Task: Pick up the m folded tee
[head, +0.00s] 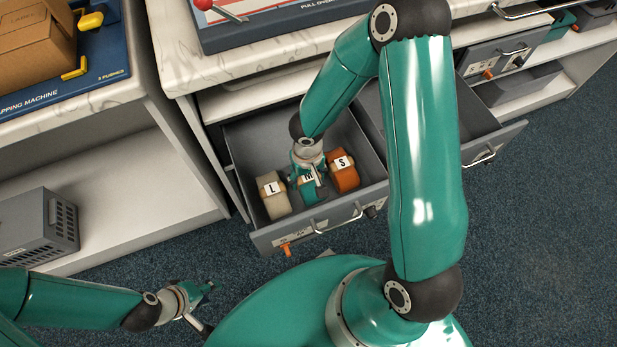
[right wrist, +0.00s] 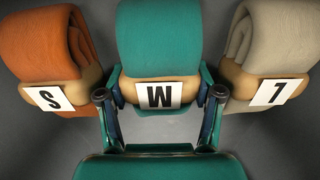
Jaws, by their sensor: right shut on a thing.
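The m folded tee (head: 308,192) is a teal rolled shirt with a tan band and a white M label, in the open grey drawer (head: 239,150). My right gripper (head: 308,178) reaches down into the drawer and is shut on the m folded tee. In the right wrist view the tee (right wrist: 159,40) sits between the two fingers (right wrist: 160,97), which press the sides of its band. My left gripper (head: 203,305) is low at the left, over the floor and away from the drawer; its fingers are too small to judge.
In the drawer, a beige folded tee labelled L (head: 274,204) lies left of the M tee and an orange one labelled S (head: 344,178) lies right, both close beside my right gripper. A grey perforated crate (head: 38,228) stands at the far left. A marble-topped counter (head: 178,50) overhangs the drawer.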

